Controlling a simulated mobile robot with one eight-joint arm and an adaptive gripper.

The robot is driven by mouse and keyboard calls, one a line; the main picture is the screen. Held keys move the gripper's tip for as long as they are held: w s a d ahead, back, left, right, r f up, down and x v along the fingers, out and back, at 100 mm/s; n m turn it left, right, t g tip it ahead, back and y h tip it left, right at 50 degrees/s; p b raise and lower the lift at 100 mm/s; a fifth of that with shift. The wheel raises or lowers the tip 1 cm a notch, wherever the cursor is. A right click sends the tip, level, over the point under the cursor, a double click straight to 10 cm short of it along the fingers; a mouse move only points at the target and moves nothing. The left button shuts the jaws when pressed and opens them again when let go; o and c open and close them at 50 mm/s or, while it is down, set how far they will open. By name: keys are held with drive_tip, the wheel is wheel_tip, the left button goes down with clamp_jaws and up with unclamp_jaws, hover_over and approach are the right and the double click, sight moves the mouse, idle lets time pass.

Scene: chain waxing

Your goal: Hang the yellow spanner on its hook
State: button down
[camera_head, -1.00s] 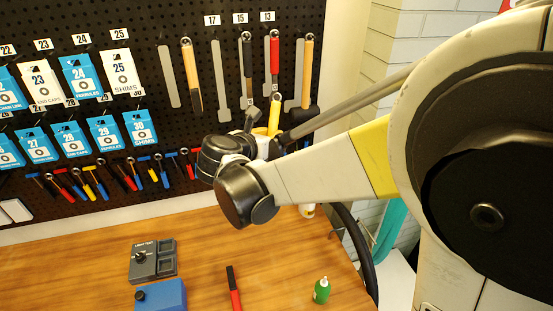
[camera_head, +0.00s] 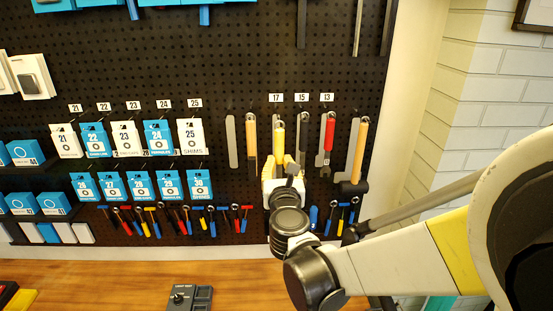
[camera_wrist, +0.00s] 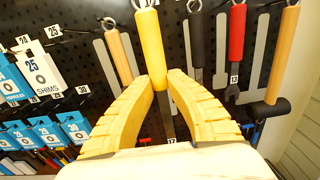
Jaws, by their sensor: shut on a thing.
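The yellow spanner (camera_wrist: 151,48) hangs handle up between the fingers of my gripper (camera_wrist: 160,82), which is shut on it. Its metal shaft runs down between the fingers, and its lower end is hidden. In the head view the yellow handle (camera_head: 279,140) is upright in front of the pegboard, just below the number 17 label (camera_head: 276,98). My gripper also shows there (camera_head: 283,168). A ring shows at the handle's top in the wrist view; I cannot tell whether a hook passes through it.
A wooden-handled tool (camera_head: 251,140) hangs close on the left. A black-handled tool (camera_head: 304,125), a red-handled tool (camera_head: 328,132) and another wooden-handled tool (camera_head: 358,148) hang on the right. Shim packets (camera_head: 191,137) and small coloured tools fill the pegboard (camera_head: 225,55) further left.

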drive_tip(key=w, duration=0.8)
drive_tip(key=shift+w+f+b, duration=0.2)
drive_tip(key=shift+f+b, duration=0.15)
drive_tip(key=shift+f, duration=0.05)
idle(0.3)
idle(0.8)
drive_tip(key=c, duration=1.4)
unclamp_jaws()
drive_tip(key=shift+s, duration=0.1)
drive_tip(key=shift+s+b, duration=0.3)
drive_tip(key=shift+s, duration=4.1)
drive_tip(key=shift+d, duration=0.1)
